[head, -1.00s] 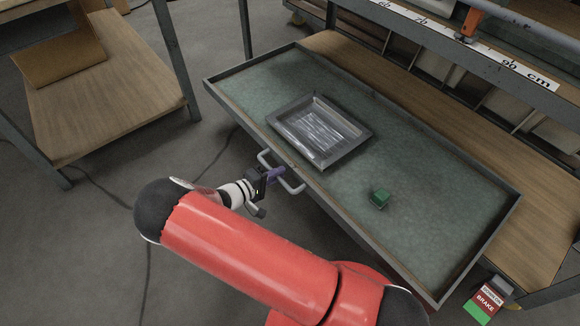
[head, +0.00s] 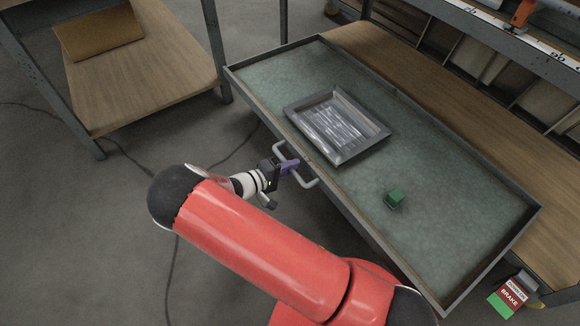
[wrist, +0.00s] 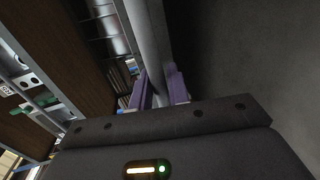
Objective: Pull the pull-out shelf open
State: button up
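The pull-out shelf (head: 440,178) is a grey-rimmed tray with a green top, standing out in front of a wooden bench top in the head view. Its front edge carries a grey bar handle (head: 309,183). My gripper (head: 288,166) is at this handle, with its purple fingers around the bar. In the wrist view the fingers (wrist: 158,90) lie on both sides of the grey handle bar (wrist: 147,40), closed on it. The exact finger contact is partly hidden by the gripper body.
A grey metal tray (head: 373,141) and a green cube (head: 394,199) rest on the shelf. A wooden bench (head: 150,85) with a cardboard piece (head: 98,33) stands at left. Dark cables lie on open floor at left.

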jog(key=shift+o, duration=1.4)
jog(key=shift+a, duration=0.1)
jog(key=v, duration=0.7)
jog(key=shift+s+a, duration=0.25)
jog(key=shift+d+r+p, duration=0.1)
jog(key=shift+r+p, duration=0.05)
jog(key=shift+p, duration=0.15)
